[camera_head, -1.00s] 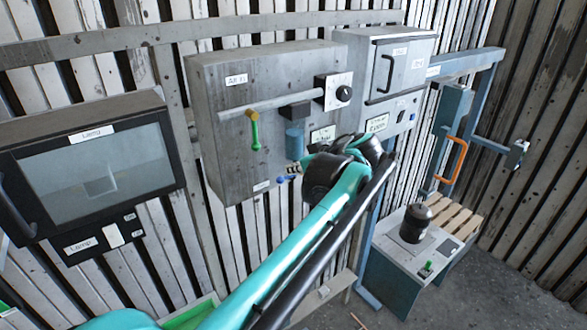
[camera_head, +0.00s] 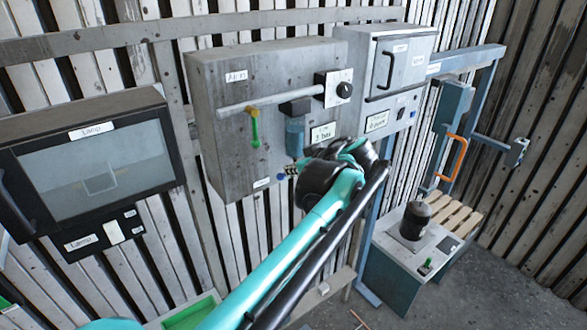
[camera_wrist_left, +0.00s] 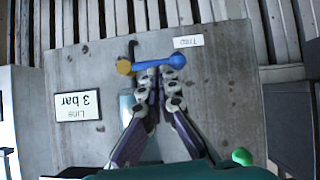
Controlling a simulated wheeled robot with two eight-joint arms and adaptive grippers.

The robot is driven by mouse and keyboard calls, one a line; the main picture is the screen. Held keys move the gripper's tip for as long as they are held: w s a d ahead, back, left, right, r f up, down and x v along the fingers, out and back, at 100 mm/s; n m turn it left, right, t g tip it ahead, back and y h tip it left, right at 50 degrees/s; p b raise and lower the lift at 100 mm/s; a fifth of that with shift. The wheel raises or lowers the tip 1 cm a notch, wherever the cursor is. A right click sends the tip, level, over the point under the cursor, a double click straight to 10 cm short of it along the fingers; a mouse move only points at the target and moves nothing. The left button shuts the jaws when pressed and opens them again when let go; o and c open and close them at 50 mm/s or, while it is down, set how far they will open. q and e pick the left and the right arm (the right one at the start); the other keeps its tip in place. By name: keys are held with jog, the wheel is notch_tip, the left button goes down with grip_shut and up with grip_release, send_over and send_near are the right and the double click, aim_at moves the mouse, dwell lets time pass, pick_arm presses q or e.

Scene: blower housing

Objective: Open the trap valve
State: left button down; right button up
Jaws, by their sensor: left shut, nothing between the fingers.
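The trap valve's blue lever (camera_wrist_left: 160,62) lies roughly level in the left wrist view, with a round knob at its right end. Its left end meets a brass body (camera_wrist_left: 124,67). A white "Trap" label (camera_wrist_left: 188,41), upside down there, sits beside the knob. My left gripper (camera_wrist_left: 159,76) is shut and empty, its fingertips right at the lever; I cannot tell whether they touch. In the head view only the blue knob (camera_head: 281,177) shows, just left of my left gripper (camera_head: 291,170); the rest is hidden behind it. My right gripper is not in view.
The grey box carries a green lever (camera_head: 255,133) above, a blue-grey cylinder (camera_head: 294,138), and a black dial (camera_head: 343,91). In the left wrist view a green knob (camera_wrist_left: 242,157) shows low right. A "Line 3 bar" label (camera_wrist_left: 79,106) is at left.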

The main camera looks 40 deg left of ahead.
pick_arm(q)
jog(key=shift+s+f+n+t, duration=0.2)
jog(key=shift+f+n+t, duration=0.15)
jog(key=shift+n+t, duration=0.15)
notch_tip(320, 180, down, 5)
jog(key=n+t+b, duration=0.5)
jog(key=t, duration=0.1)
jog(key=shift+r+n+b, duration=0.15)
jog(key=shift+n+b, duration=0.15)
jog(key=shift+n, duration=0.1)
dwell(0.8)
jog(key=shift+w+f+b, duration=0.3)
jog(key=shift+w+d+f+b, duration=0.25)
jog(key=shift+w+f+b, duration=0.2)
jog(key=shift+w+f, duration=0.15)
dwell(4.6)
